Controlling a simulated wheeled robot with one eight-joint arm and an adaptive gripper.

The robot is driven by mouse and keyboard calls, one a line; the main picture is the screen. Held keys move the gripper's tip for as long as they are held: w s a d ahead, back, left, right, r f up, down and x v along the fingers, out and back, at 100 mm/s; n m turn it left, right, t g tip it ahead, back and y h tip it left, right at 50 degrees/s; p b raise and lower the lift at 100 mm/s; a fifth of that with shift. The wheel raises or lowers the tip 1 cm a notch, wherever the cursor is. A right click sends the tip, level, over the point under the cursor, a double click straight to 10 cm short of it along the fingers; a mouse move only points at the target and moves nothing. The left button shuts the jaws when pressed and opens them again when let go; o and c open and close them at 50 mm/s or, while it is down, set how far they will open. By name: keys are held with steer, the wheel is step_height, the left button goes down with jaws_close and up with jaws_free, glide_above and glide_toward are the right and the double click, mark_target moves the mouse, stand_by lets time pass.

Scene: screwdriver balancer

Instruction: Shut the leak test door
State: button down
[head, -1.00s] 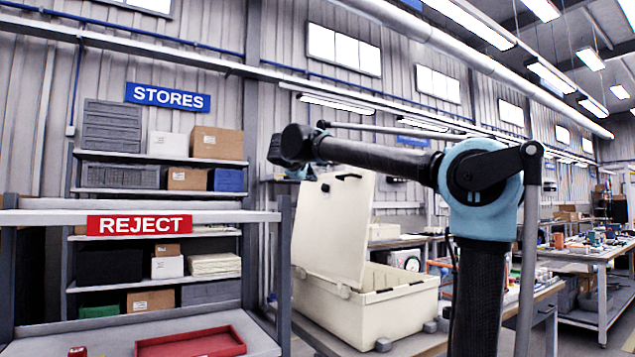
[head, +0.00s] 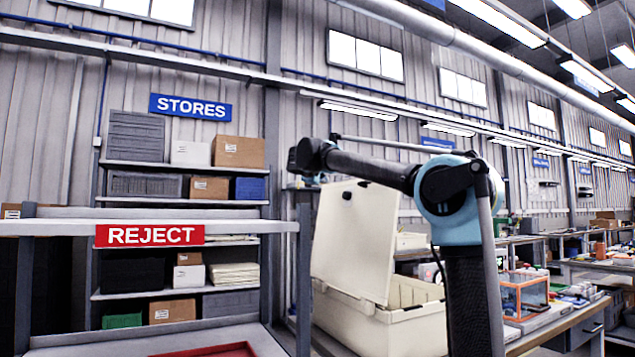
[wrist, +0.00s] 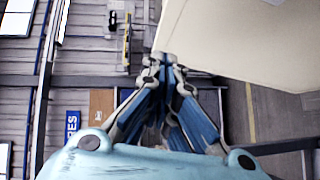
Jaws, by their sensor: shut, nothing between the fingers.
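The leak test door (head: 353,236) is a cream lid standing raised on a cream box (head: 385,322). It leans a little back from upright, with a small dark latch near its top. The box is open, and its inside shows right of the door. In the wrist view the door (wrist: 240,40) fills the upper right as a pale panel. My gripper (wrist: 168,62) is shut and empty, its fingertips at the panel's lower left edge; I cannot tell whether they touch it. In the head view the wrist end of my arm is above and left of the door, and the fingertips are hidden.
A grey frame with a REJECT sign (head: 150,235) stands left of the box, with a red tray (head: 215,351) low on it. Shelves with boxes are behind. An orange-framed clear case (head: 524,294) sits on the bench to the right.

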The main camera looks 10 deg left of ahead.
mark_target(334, 185)
steer(key=w+d, duration=0.1)
steer(key=w+d+f, duration=0.1)
steer(key=w+d, duration=0.1)
steer(key=shift+w+d, duration=0.3)
steer(key=shift+w+d, duration=0.1)
